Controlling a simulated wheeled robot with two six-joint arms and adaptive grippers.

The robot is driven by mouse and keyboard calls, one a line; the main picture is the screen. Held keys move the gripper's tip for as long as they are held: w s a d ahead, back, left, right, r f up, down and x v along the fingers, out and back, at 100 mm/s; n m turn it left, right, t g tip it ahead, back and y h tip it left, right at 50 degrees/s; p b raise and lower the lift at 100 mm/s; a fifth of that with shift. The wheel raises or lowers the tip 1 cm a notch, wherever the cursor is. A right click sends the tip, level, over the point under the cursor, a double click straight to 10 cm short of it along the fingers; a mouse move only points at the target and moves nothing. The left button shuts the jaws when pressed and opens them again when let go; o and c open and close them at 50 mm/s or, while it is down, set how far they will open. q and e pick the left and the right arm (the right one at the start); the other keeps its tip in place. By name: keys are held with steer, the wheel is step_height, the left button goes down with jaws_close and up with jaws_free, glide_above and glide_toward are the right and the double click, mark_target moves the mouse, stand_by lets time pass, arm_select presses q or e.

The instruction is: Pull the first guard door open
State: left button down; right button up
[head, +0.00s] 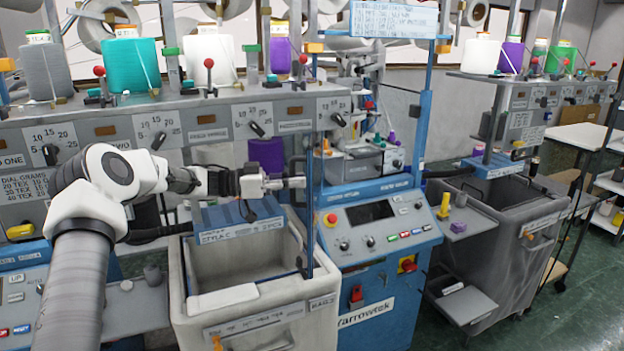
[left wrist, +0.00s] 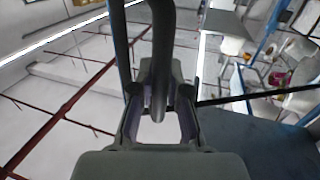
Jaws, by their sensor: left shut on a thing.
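My left gripper (head: 288,183) reaches in from the left in front of the knitting machine. It is at the edge of a thin, clear guard door (head: 312,235) with a dark blue edge, seen nearly edge-on above the grey bin. In the left wrist view, the fingers (left wrist: 159,118) are closed around a dark, rounded bar (left wrist: 160,45), which looks like the door's handle. How far the door stands open is hard to tell, as the panel is see-through. My right gripper is out of view.
A grey bin (head: 245,312) stands below the gripper. A blue control cabinet (head: 363,300) with a screen and red buttons stands just right of it. Yarn cones line the shelf above.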

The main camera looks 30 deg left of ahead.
arm_select(q)
steer(key=a, duration=0.1)
steer(key=s+a+g, duration=0.1)
steer(key=a, duration=0.1)
steer(key=shift+s+m+h, duration=0.1)
steer(key=shift+m+h, duration=0.3)
steer(key=c, duration=1.1)
jaws_free()
steer(key=shift+d+r, duration=0.1)
steer(key=shift+c, duration=0.2)
